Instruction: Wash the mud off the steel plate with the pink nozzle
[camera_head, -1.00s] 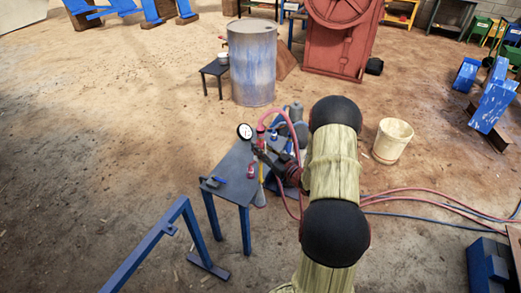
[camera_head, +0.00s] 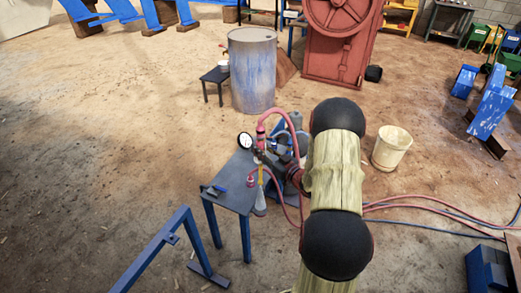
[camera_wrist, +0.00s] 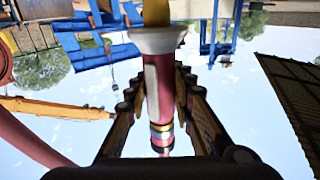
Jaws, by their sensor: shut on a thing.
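My gripper (camera_head: 267,152) is shut on the pink nozzle, beside the small dark table in the head view. In the wrist view the pink nozzle (camera_wrist: 160,95) lies between my two fingers, with a pale collar and a yellowish end at the top of the picture. A pink hose (camera_head: 283,112) arches up from beside the gripper. A round white gauge (camera_head: 245,141) is just left of the gripper. I cannot pick out the muddy steel plate in either view.
The dark table (camera_head: 237,178) with blue legs carries a small blue item. A blue frame (camera_head: 155,243) stands front left. A blue-grey drum (camera_head: 252,75) and red machine (camera_head: 340,45) stand behind. A cream bucket (camera_head: 391,148) and hoses (camera_head: 430,205) lie right. The left floor is open.

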